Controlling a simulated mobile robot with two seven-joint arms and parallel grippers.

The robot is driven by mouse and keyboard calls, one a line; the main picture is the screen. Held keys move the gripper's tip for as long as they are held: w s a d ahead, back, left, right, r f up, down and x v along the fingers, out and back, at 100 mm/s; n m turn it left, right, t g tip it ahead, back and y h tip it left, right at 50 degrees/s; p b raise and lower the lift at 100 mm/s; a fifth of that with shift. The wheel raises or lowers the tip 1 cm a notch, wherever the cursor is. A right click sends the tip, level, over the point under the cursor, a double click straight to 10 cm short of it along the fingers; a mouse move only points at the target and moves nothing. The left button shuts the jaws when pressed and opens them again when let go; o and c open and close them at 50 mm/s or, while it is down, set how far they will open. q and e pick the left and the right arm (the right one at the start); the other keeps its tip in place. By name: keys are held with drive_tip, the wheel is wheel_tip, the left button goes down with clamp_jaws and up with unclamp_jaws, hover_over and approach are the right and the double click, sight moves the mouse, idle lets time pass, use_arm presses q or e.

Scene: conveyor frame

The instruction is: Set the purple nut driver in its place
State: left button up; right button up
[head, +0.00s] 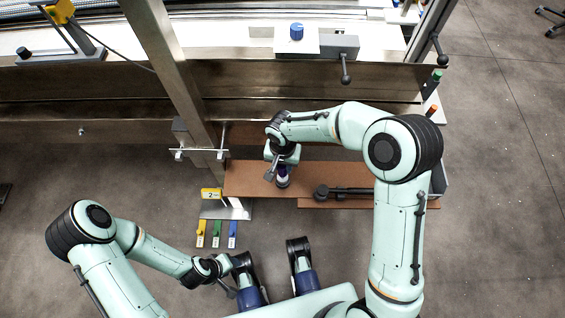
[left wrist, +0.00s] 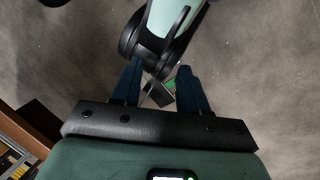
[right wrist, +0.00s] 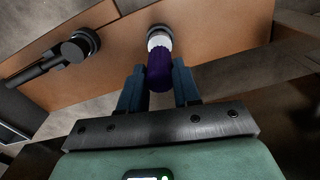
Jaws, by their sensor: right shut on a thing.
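The purple nut driver (right wrist: 159,72) is between the two blue fingers of my right gripper (right wrist: 158,88), which is shut on its purple handle. The driver has a white collar, and its far end meets a grey ring (right wrist: 160,32) on the brown board (right wrist: 215,40). I cannot tell how deep it sits in the ring. In the head view the driver (head: 283,180) shows small and upright below my right gripper (head: 277,168), over the brown board (head: 245,180). My left gripper (left wrist: 155,85) is open and empty, low at the left of the head view.
A black long-handled tool (head: 345,191) lies on the board right of the driver. Green (head: 437,75) and orange (head: 432,110) handles stand at the frame's right end. A metal post (head: 170,60) rises left of the board. Yellow, green and blue tags (head: 216,234) hang below it.

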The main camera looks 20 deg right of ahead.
use_arm(q)
drive_tip(key=shift+a+f+b, duration=0.1)
drive_tip(key=shift+f+b, duration=0.7)
drive_tip(key=shift+f, duration=0.35)
use_arm(e)
drive_tip(key=shift+f, duration=1.25)
drive_tip(key=o, duration=1.1)
use_arm(q)
drive_tip(key=shift+a, duration=0.1)
drive_tip(key=r+p, duration=0.2)
drive_tip(key=s+r+p, duration=0.1)
drive_tip(key=shift+d+r, duration=0.3)
drive_tip(key=shift+d, duration=0.1)
use_arm(e)
wheel_tip(320, 180, up, 14)
drive_tip(key=shift+f, duration=0.1)
